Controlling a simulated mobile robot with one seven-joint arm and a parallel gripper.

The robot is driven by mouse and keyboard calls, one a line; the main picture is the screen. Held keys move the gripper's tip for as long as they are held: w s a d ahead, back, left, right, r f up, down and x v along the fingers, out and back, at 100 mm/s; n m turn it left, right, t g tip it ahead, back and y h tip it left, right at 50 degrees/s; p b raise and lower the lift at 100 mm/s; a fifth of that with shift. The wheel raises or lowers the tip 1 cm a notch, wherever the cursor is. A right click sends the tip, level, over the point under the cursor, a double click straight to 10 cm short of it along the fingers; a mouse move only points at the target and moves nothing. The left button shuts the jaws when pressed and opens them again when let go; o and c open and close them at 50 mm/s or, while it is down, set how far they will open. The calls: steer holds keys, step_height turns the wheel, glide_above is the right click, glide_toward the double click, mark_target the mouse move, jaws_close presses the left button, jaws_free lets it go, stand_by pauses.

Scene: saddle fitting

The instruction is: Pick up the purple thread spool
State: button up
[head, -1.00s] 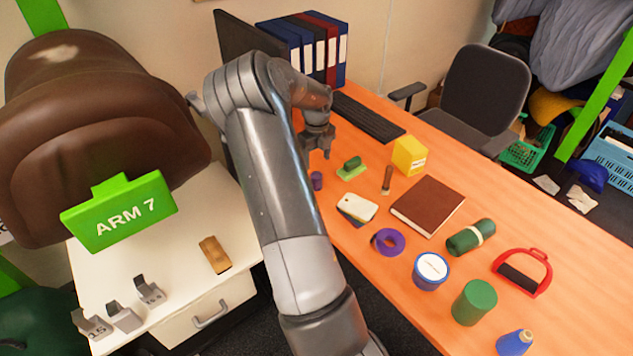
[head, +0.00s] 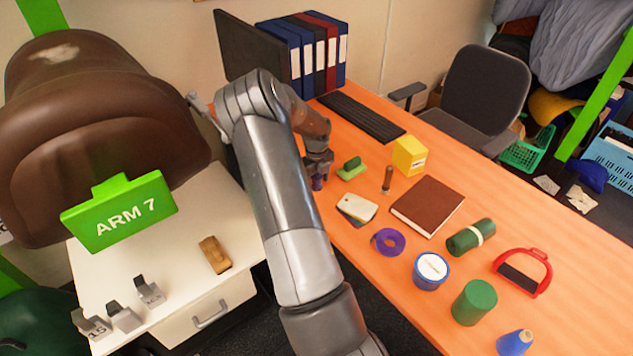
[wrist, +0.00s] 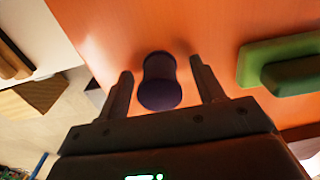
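The purple thread spool (head: 317,184) stands on the orange desk, near its left edge, partly hidden under my gripper (head: 318,175) in the head view. In the wrist view the dark purple spool (wrist: 160,82) lies between the two fingers of my gripper (wrist: 162,80). The fingers are apart, with a gap showing on each side of the spool, so the gripper is open around it.
A green block-like item (head: 352,169) is close by on the right, also in the wrist view (wrist: 285,65). A white card-like item (head: 358,207), a wooden-handled tool (head: 387,180) and a purple tape roll (head: 388,242) lie nearby. The desk edge is just left.

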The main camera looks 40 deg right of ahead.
steer(key=c, duration=1)
